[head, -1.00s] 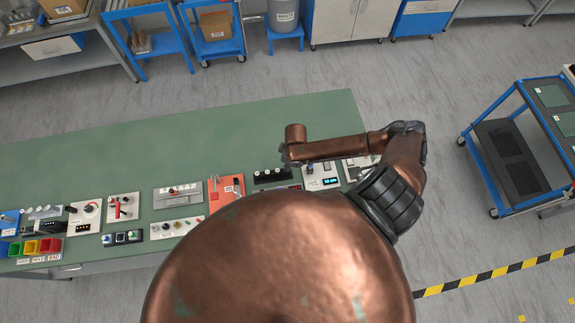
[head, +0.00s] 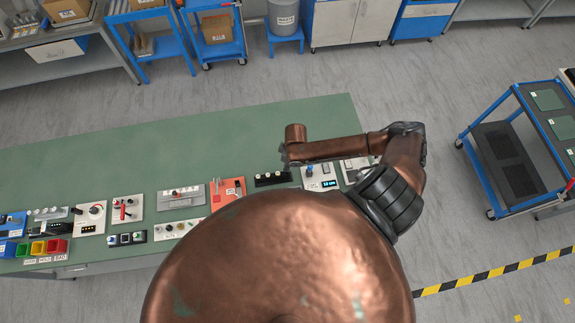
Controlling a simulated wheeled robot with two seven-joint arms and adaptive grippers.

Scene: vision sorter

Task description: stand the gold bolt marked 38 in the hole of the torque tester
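The gold bolt marked 38 cannot be made out; objects on the bench are too small to read. I cannot tell for sure which device is the torque tester. A white device with a round dial (head: 95,211) stands at the left of the bench, beside a white device with a red handle (head: 122,210). My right arm reaches in from the right above the bench's right end, and its gripper fingers do not show. My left arm and gripper are not in view. My own copper body hides the front middle of the bench.
The green bench (head: 180,150) is bare along its back half. Along its front stand a grey device (head: 181,196), an orange device (head: 228,192), a black rack (head: 272,179) and a device with a lit display (head: 328,183). Coloured bins (head: 38,248) are far left. A blue cart (head: 510,150) stands right.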

